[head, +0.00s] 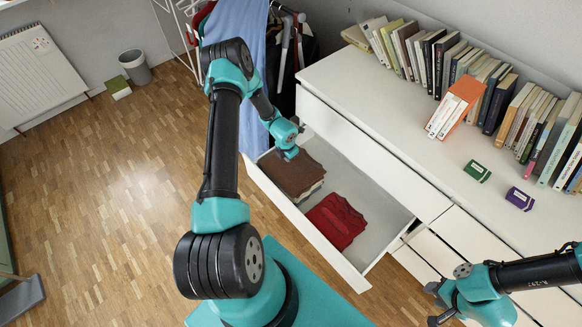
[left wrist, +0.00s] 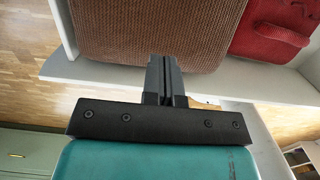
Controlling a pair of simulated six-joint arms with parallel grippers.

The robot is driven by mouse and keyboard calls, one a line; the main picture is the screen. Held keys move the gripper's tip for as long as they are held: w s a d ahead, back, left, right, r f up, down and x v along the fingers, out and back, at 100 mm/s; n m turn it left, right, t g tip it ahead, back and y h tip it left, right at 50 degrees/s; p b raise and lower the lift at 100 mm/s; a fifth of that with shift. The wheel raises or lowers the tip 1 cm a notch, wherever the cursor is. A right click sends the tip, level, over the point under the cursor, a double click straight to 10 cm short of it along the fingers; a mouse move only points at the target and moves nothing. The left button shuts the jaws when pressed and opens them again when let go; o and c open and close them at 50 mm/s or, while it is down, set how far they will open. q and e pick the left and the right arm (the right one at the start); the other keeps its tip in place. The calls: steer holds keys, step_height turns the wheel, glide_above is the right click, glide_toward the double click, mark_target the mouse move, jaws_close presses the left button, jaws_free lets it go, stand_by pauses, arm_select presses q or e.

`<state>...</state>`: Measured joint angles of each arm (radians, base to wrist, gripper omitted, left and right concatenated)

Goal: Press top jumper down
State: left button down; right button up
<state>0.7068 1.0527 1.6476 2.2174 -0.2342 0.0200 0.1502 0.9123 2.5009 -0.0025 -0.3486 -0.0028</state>
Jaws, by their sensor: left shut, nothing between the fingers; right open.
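A stack of folded jumpers lies in the left part of the open drawer (head: 350,262), and its top jumper (head: 302,178) is brown and knitted. The brown jumper also fills the upper middle of the left wrist view (left wrist: 150,30). My left gripper (head: 290,153) is shut and empty, at the far end of the brown jumper. Its closed fingers (left wrist: 165,75) overlap the jumper's edge in the left wrist view; I cannot tell whether they touch it. My right gripper (head: 436,303) is open and empty at the lower right, away from the drawer.
A folded red jumper (head: 336,220) lies in the drawer beside the stack. The white dresser top (head: 400,120) holds a row of books, an orange box file (head: 455,107), a green box (head: 477,171) and a purple box (head: 519,198). Clothes (head: 238,60) hang behind my left arm.

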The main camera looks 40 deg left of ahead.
mark_target(285, 171)
arm_select(q)
steer(key=shift+w+f, duration=0.15)
steer(key=shift+f, duration=1.5)
steer(key=shift+w+f, duration=0.15)
steer(key=shift+f, duration=1.45)
steer(key=shift+f, duration=2.2)
steer(key=shift+s+a+r, duration=0.1)
steer(key=shift+s+r, duration=0.2)
steer(key=shift+s, duration=0.45)
steer(key=shift+s+a+r, duration=0.1)
steer(key=shift+s+r, duration=0.15)
steer(key=shift+s, duration=0.5)
step_height(285, 171, up, 17)
steer(key=s, duration=0.1)
steer(key=shift+s+r, duration=0.2)
steer(key=shift+s, duration=0.15)
